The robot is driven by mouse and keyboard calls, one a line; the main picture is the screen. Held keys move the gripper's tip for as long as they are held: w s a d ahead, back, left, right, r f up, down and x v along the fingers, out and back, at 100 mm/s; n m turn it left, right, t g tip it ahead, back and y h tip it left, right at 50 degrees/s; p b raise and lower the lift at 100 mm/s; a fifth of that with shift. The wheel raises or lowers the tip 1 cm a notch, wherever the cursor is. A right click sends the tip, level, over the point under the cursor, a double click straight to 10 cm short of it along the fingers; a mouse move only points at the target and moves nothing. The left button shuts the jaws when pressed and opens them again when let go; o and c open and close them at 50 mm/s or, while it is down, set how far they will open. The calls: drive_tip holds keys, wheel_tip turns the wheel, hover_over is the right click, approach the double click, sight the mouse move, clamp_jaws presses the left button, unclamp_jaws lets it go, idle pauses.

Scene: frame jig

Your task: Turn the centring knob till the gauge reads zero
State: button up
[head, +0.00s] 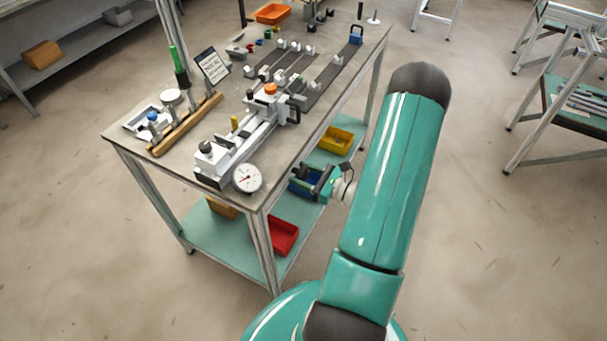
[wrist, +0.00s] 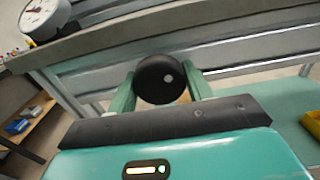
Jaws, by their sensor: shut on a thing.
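The centring knob is a round black knob with a white dot (wrist: 160,79). In the wrist view it sits between the two teal fingers of my gripper (wrist: 161,88), and the fingers are shut on it. The white dot is right of the knob's middle. In the head view my gripper (head: 314,182) is at the table's right side, just below the top, and I cannot make out the knob there. The gauge (head: 247,178) is a white round dial at the table's front corner. It also shows at the wrist view's upper left (wrist: 42,16), partly cut off. Its reading is too small to tell.
The workbench top (head: 180,180) carries a grey slide fixture with an orange knob (head: 270,89), a wooden bar (head: 186,125) and small parts. A red bin (head: 283,236) and a yellow bin (head: 336,138) sit on the shelf below. Open floor lies to the right.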

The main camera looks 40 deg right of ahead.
drive_tip(key=shift+m, duration=0.3)
drive_tip(key=m, duration=1.1)
drive_tip(key=shift+s+a, duration=0.1)
drive_tip(key=shift+a, duration=0.05)
idle(0.4)
drive_tip(key=o, duration=0.9)
drive_tip(key=shift+r, duration=0.1)
drive_tip(key=shift+o, duration=0.2)
drive_tip(key=shift+r, duration=0.1)
